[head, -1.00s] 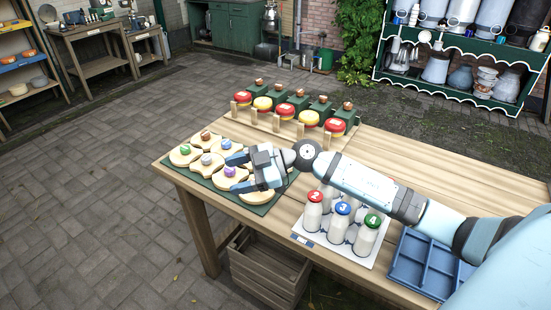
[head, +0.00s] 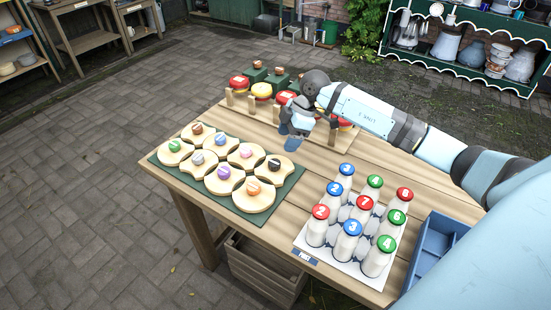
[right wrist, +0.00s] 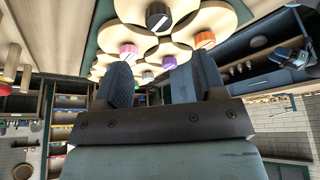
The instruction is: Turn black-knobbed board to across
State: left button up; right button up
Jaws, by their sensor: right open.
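The black-knobbed board (head: 280,171) is a round pale wooden disc at the right corner of the dark green mat (head: 167,171). Its black knob (head: 273,162) is on top. In the right wrist view the black knob (right wrist: 158,16) shows at the top, with a pale line across it. My right gripper (head: 291,142) is in the air to the right of and behind this board, apart from it. In the right wrist view its two fingers (right wrist: 155,85) stand apart with nothing between them. My left gripper is not in view.
Several other boards with coloured knobs, such as the orange-knobbed one (head: 253,198), fit closely around it. Behind stands a rack with red and yellow rounds (head: 262,91). Number-capped bottles (head: 350,240) stand on a white tray at the front, beside a blue divided box (head: 437,245).

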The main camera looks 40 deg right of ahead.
aim_at(275, 162)
jog(key=x, duration=0.9)
jog(key=shift+a+f, duration=0.1)
jog(key=shift+f, duration=0.2)
jog(key=c, duration=0.9)
